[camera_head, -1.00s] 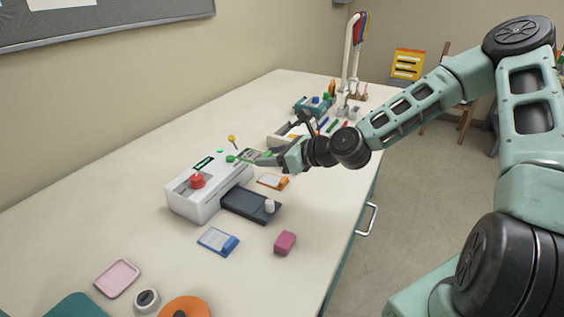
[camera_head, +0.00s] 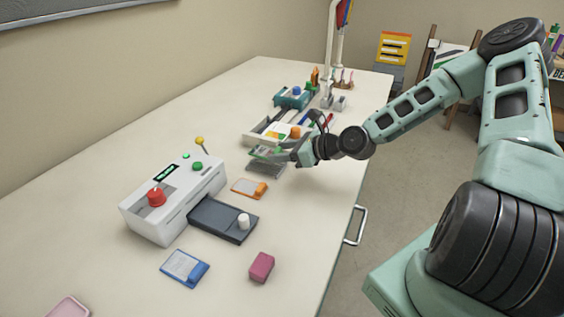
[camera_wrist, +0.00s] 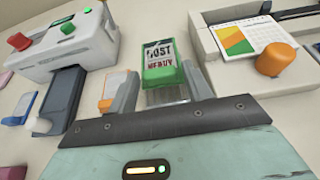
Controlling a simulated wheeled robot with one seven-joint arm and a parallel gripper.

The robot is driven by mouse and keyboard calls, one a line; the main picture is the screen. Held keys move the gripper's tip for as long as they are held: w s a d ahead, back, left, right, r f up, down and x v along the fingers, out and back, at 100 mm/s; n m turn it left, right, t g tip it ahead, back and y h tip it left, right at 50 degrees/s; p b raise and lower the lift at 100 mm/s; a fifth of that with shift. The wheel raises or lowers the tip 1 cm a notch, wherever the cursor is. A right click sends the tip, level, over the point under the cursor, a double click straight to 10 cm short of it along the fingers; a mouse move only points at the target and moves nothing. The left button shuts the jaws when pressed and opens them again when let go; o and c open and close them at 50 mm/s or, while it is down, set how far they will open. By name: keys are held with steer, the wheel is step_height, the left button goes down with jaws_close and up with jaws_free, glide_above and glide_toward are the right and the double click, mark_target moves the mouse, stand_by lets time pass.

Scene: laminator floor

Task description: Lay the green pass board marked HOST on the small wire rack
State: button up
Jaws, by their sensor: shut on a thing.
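The green pass board (camera_wrist: 160,62) marked HOST is between the two fingers of my gripper (camera_wrist: 160,88) in the wrist view. My gripper is shut on it. In the head view, the green board (camera_head: 264,152) shows at the tip of my gripper (camera_head: 283,152), roughly level. The small wire rack (camera_head: 266,168) is a grey shape just below the board; part of it also shows under the board in the wrist view (camera_wrist: 166,97). I cannot tell whether board and rack touch.
A white laminator (camera_head: 172,205) with a red knob and a dark tray (camera_head: 222,220) stands left. An orange board (camera_head: 249,188), a blue board (camera_head: 184,267) and a pink block (camera_head: 261,267) lie nearby. A trimmer-like device (camera_head: 275,130) with a card and orange knob is behind the rack.

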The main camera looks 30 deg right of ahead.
mark_target(283, 173)
steer(key=shift+f, duration=1.75)
steer(key=shift+f, duration=0.1)
steer(key=o, duration=1)
steer(key=v, duration=1.2)
steer(key=shift+s, duration=0.1)
